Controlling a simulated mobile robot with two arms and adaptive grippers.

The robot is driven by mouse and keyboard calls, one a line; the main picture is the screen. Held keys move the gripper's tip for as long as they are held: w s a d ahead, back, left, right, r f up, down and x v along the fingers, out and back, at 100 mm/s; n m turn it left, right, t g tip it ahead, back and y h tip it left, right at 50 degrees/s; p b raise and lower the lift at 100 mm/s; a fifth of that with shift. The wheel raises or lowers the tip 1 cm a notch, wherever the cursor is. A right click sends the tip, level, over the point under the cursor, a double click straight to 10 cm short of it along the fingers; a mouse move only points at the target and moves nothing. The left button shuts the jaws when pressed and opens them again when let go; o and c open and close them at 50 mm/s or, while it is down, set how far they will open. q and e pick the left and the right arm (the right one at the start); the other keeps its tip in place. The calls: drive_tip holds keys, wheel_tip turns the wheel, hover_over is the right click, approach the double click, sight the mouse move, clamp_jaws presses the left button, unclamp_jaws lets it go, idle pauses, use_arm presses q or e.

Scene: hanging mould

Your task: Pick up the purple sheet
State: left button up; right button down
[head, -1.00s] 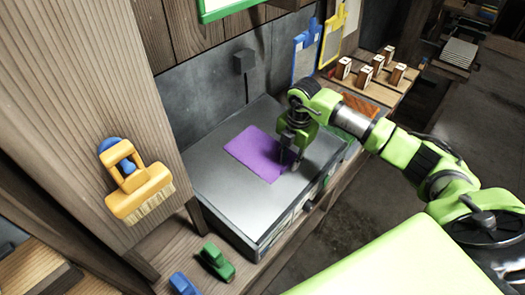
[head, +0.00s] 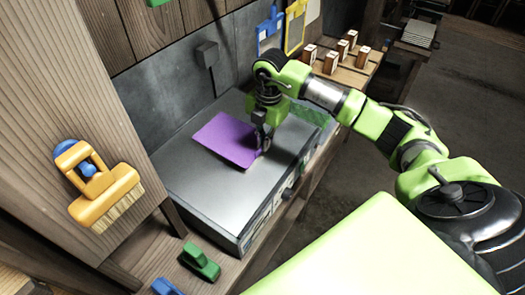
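The purple sheet (head: 227,139) lies over the grey metal top of a box-like bench unit (head: 200,195). Its right corner is at my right gripper (head: 264,143), and that edge looks slightly raised, with a shadow beneath it. The gripper points down, its dark fingers close together at the sheet's corner. They seem to pinch the corner, though the arm partly hides the contact. My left gripper is not in view.
An orange brush (head: 100,185) hangs on the wooden post at the left. A green clamp-like piece (head: 200,261) sits on the front ledge. Several wooden blocks (head: 331,62) stand on a shelf behind my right arm. A dark lever (head: 208,56) rises behind the metal top.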

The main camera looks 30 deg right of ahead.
drive_tip(key=s+r+b, duration=0.5)
drive_tip(key=s+r, duration=0.4)
drive_tip(key=s, duration=0.5)
drive_tip(key=shift+r, duration=0.3)
drive_tip(key=shift+a, duration=0.1)
